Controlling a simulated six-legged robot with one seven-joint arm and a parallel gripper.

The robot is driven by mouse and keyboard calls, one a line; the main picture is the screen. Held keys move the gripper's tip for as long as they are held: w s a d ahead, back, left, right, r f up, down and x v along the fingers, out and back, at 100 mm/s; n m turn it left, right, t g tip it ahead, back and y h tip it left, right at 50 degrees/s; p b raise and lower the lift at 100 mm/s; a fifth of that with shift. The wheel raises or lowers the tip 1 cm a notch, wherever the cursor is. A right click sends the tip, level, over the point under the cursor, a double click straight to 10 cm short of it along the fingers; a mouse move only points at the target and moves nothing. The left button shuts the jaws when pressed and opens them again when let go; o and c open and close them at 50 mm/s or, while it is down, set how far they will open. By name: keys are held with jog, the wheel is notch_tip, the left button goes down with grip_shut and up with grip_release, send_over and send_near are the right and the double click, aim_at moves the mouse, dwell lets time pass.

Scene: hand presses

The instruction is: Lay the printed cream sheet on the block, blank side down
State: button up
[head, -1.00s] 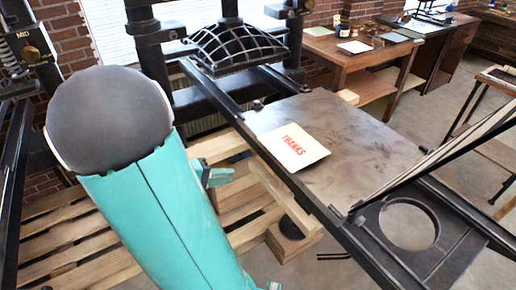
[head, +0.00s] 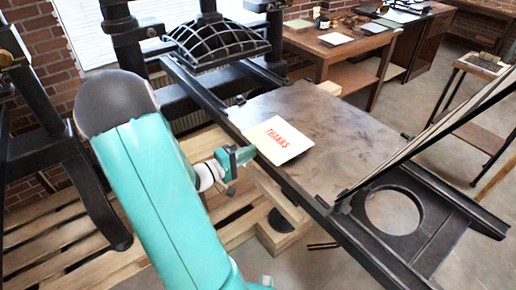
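The cream sheet (head: 277,140) lies flat near the left edge of the dark press bed (head: 335,130). Red lettering reading THANKS faces up on it. My gripper (head: 247,154), teal and small in view, is beside the sheet's left edge. I cannot tell whether its fingers touch the sheet, or whether they are open or shut. I cannot clearly identify the block; a light wooden stack (head: 283,238) stands low below the bed's left rail, with a dark round piece on it.
A hinged frame (head: 440,130) stands tilted up at the bed's right end, by a dark plate with a round hole (head: 395,210). A ribbed black platen (head: 215,40) stands behind the bed. Wooden pallets (head: 60,220) lie at left. A side bench (head: 335,45) holds papers.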

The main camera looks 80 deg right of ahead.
aim_at(256, 142)
jog(key=shift+x, duration=1.65)
jog(key=shift+c, duration=0.4)
grip_shut()
jog(key=shift+r, duration=1.55)
jog(key=shift+w, duration=0.1)
jog(key=w+a+r, duration=0.3)
jog(key=w+a, duration=0.1)
jog(key=a, duration=0.1)
jog(key=shift+w, duration=0.25)
jog(key=shift+a, duration=0.1)
